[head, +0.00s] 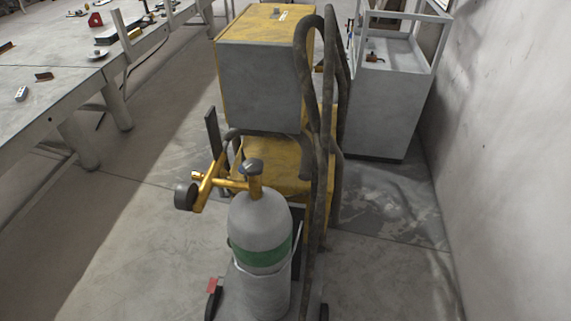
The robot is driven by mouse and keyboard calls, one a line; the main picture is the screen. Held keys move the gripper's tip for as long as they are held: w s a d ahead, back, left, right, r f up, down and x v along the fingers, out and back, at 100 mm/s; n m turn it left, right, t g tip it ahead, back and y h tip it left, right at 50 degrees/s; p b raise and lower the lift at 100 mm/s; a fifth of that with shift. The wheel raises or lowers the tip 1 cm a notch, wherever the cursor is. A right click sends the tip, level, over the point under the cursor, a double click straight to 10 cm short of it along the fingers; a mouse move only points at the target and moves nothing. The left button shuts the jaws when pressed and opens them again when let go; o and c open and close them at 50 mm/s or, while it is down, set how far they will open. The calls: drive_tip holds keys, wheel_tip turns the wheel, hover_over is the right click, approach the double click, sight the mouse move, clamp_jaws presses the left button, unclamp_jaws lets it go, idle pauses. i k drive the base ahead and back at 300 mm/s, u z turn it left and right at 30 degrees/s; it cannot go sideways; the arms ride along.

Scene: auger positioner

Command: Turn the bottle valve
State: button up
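A grey gas bottle (262,229) with a green band stands upright in the lower middle of the head view. On its top sits the bottle valve (252,167), a dark round knob above a brass-yellow neck. A brass regulator (209,181) runs left from the neck and carries a dark round gauge (186,196). My gripper is not in this view.
Behind the bottle is a yellow and grey machine (262,75) with thick dark hoses (322,120) hanging at its right. A long worktable (55,95) stands at left, a grey cabinet (385,105) back right, beside a wall (505,140). Floor (120,240) left of the bottle is clear.

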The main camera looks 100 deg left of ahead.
sight(252, 167)
drive_tip(key=i, duration=0.85)
drive_tip(key=u, duration=5.05)
drive_tip(key=i, duration=0.1)
drive_tip(key=z, duration=3.35)
drive_tip(key=i, duration=1)
drive_tip(key=u, duration=0.1)
